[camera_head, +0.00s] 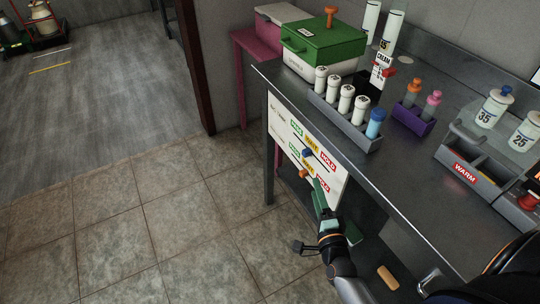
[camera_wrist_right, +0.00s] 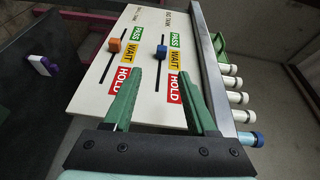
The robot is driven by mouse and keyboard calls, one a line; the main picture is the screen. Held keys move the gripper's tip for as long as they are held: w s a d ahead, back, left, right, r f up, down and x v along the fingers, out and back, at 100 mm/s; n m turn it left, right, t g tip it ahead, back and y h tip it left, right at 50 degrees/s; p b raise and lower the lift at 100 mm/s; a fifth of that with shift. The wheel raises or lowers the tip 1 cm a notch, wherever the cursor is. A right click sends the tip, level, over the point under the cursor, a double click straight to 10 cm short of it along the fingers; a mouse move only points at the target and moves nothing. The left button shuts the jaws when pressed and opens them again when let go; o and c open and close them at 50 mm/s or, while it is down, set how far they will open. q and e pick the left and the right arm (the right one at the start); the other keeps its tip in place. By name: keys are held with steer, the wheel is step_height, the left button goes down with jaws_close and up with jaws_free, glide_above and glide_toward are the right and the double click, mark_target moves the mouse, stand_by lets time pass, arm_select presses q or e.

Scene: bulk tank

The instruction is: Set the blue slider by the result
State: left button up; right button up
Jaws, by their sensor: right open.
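A white board (camera_head: 278,118) on the front of the steel table carries two slots with PASS, WAIT and HOLD labels. The blue slider (camera_head: 308,152) is on the upper slot; in the right wrist view (camera_wrist_right: 161,51) it sits level with the PASS–WAIT boundary. The orange slider (camera_head: 304,173) is on the lower slot, also near PASS and WAIT. My right gripper (camera_head: 319,186) is in front of the board's lower part. In the wrist view (camera_wrist_right: 162,100) its green fingers are wide apart and empty, pointing toward the sliders, apart from the blue one. My left gripper is not in view.
On the steel table (camera_head: 400,180) stand several white-capped vials (camera_head: 346,98), a blue-capped vial (camera_head: 375,123), a purple rack (camera_head: 412,120), a green box (camera_head: 325,45) and a grey WARM holder (camera_head: 465,170). The tiled floor (camera_head: 150,220) left of the table is clear.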

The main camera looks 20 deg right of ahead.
mark_target(306, 156)
steer(key=shift+m, duration=0.5)
steer(key=b+x, duration=0.4)
steer(key=x, duration=0.8)
steer(key=shift+d, duration=0.1)
steer(key=shift+w+d, duration=0.15)
steer(key=shift+w, duration=0.35)
steer(key=shift+w+r, duration=0.1)
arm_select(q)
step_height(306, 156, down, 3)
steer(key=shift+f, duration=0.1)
arm_select(e)
jaws_close()
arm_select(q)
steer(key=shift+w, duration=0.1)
